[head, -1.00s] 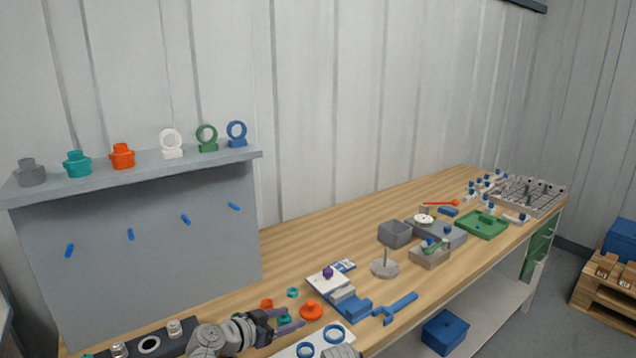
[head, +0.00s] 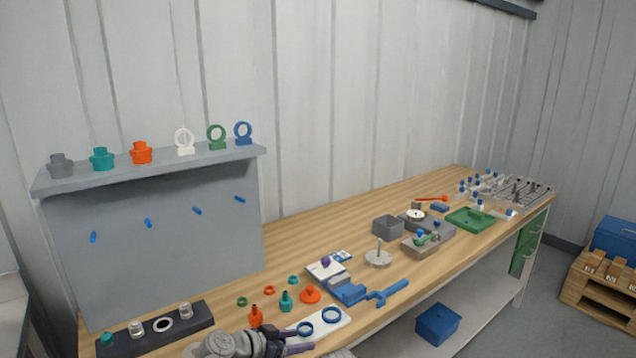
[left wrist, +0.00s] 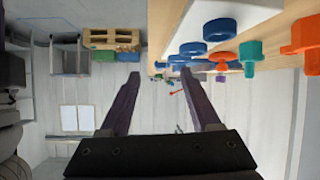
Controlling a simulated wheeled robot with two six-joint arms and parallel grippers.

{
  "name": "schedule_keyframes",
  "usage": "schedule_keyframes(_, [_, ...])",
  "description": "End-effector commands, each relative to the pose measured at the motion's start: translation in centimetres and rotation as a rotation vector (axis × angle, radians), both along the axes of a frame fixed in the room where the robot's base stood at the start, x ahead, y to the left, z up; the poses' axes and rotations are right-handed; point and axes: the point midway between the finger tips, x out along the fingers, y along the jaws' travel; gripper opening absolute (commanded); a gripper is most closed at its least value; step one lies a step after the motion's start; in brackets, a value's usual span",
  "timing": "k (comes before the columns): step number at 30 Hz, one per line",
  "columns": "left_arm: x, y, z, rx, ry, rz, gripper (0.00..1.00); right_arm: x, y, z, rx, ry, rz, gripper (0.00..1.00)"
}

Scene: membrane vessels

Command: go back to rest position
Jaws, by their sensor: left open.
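My left gripper (head: 298,342) is at the bottom of the head view, by the front edge of the wooden bench (head: 290,233). Its dark purple fingers are beside the white plate with blue rings (head: 345,318). In the left wrist view the two fingers (left wrist: 160,74) are spread apart with nothing between them. That view looks along the bench, with the blue rings (left wrist: 220,29) at its upper right. My right gripper is not in view.
Orange (head: 255,317) and teal (head: 286,302) fittings stand behind the plate. A dark block (head: 195,322) with clear-topped pieces is at the left. A grey panel (head: 165,240) with a shelf of fittings rises behind. A blue box (head: 437,324) is on the lower shelf.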

Motion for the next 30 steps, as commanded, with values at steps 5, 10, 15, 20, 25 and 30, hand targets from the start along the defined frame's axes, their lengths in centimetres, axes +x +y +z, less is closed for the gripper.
schedule_keyframes(5, [-2.4, -2.0, -1.5, 0.054, 0.139, -0.038, 0.63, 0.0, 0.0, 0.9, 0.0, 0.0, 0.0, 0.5])
schedule_keyframes(10, [-5.6, -3.4, -3.5, 0.153, 0.33, -0.049, 0.63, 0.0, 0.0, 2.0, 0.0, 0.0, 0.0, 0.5])
schedule_keyframes(15, [-10.3, -3.6, -5.5, 0.34, 0.582, 0.016, 0.63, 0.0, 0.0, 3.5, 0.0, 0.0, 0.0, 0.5])
schedule_keyframes(20, [-14.4, -1.6, -6.1, 0.565, 0.779, 0.198, 0.63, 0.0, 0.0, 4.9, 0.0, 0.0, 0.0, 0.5])
schedule_keyframes(25, [-16.3, 0.2, -5.7, 0.704, 0.853, 0.367, 0.63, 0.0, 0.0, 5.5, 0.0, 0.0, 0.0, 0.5])
schedule_keyframes(30, [-16.8, 0.9, -5.5, 0.741, 0.867, 0.427, 0.63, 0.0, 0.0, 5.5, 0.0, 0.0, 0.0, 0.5])
